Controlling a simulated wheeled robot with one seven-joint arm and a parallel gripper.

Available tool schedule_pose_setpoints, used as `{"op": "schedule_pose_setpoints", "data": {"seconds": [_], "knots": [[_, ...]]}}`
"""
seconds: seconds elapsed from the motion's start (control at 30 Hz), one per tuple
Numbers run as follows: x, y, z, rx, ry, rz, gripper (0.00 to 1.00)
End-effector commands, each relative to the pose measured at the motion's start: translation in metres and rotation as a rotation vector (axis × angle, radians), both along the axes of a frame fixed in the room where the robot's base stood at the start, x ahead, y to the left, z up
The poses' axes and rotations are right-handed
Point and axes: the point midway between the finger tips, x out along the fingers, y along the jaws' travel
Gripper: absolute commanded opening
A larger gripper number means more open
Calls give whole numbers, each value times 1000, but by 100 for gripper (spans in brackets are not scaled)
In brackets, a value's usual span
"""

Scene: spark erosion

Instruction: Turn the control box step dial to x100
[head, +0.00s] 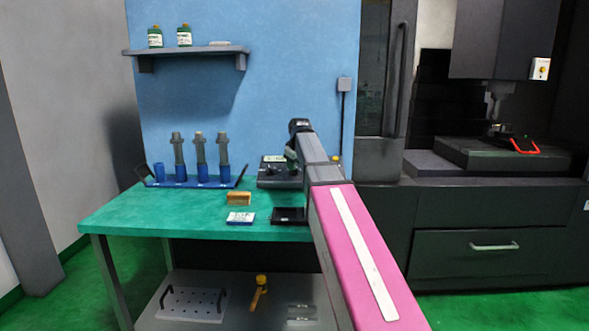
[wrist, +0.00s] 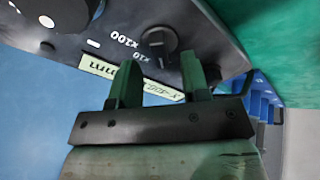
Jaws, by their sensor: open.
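The dark grey control box (head: 270,178) stands at the back of the green bench in the head view, partly behind my arm. In the wrist view the box (wrist: 215,38) appears upside down. Its black step dial (wrist: 158,42) has "x100" printed to its left and "x10" below-left. I cannot tell surely which mark it points to. My gripper (wrist: 160,72) is open, its two green fingers apart and nothing between them. The fingertips are close to the dial, seen just below it; contact is not visible. A pale lettered strip shows behind the fingers.
A blue rack (head: 205,183) with several tool holders stands left of the box. A small wooden block (head: 239,198), a white-and-blue case (head: 241,218) and a black tray (head: 288,216) lie in front. The bench's left front is clear. A machine (head: 490,190) stands at right.

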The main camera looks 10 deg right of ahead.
Motion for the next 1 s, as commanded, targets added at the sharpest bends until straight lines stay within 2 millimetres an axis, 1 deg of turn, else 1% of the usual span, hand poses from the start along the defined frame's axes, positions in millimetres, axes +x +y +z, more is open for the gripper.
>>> {"op": "schedule_pose_setpoints", "data": {"seconds": [0.1,0.2,0.33,0.6,0.67,0.7,0.73,1.0], "knots": [[8,0,-13,0,0,0,43],[11,0,-20,-1,1,0,43],[13,1,-24,0,-1,0,43],[13,0,-24,-1,-2,0,43],[13,0,-24,0,-1,0,23],[13,0,-24,0,-1,0,10],[13,0,-24,0,-1,0,0],[13,0,-24,3,-2,-8,0]]}}
